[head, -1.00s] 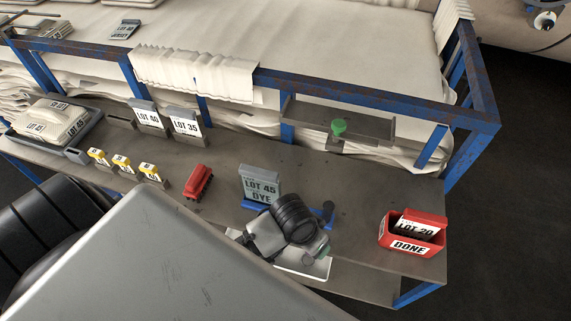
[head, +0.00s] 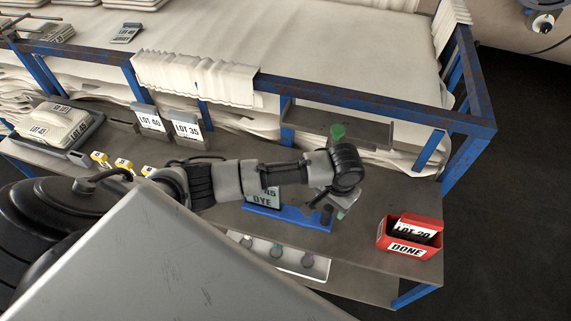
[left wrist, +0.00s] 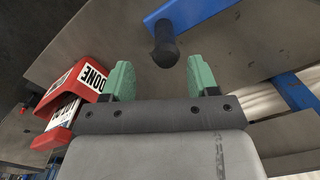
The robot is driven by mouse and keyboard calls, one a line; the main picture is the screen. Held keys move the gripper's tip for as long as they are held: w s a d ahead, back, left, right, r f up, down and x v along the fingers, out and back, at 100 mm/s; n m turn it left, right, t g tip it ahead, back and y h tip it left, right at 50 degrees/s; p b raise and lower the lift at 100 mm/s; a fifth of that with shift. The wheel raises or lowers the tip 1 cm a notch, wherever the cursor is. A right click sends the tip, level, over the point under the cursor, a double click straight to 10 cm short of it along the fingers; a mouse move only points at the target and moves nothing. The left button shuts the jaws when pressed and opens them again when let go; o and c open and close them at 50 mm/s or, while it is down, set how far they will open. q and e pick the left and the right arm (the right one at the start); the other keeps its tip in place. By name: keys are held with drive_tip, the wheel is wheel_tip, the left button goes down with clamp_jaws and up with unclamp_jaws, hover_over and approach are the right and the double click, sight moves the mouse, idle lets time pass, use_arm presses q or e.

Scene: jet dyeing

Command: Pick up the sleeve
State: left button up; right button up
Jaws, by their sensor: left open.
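No thing in view is plainly marked as the sleeve. A grey holder lettered LOT 45 DYE (head: 262,200) stands on a blue base (head: 285,217), partly hidden behind my left arm in the head view. A black knobbed peg (head: 326,213) rises from the base's right end. My left gripper (head: 341,211) is above the bench, just right of the base, pointing down. In the left wrist view its green fingers (left wrist: 162,78) are apart with nothing between them; the black peg (left wrist: 165,52) lies beyond them. My right gripper is not in view.
A red DONE box (head: 408,248) holding a LOT 20 card stands at the bench's right end. LOT 40 (head: 147,118) and LOT 35 (head: 187,130) cards stand at the back. A white tray (head: 318,266) sits below the front edge.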

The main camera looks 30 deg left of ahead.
sight(326, 215)
use_arm(q)
drive_tip(key=shift+f, duration=0.75)
drive_tip(key=shift+a+f+p, duration=0.1)
drive_tip(key=shift+f+p, duration=0.2)
drive_tip(key=shift+f, duration=0.05)
drive_tip(key=f, duration=0.3)
drive_tip(key=shift+s+a+f+p, duration=0.15)
drive_tip(key=shift+a+f+p, duration=0.15)
drive_tip(key=shift+p, duration=0.1)
drive_tip(key=shift+f, duration=0.45)
drive_tip(key=c, duration=1)
drive_tip(key=shift+r, duration=0.1)
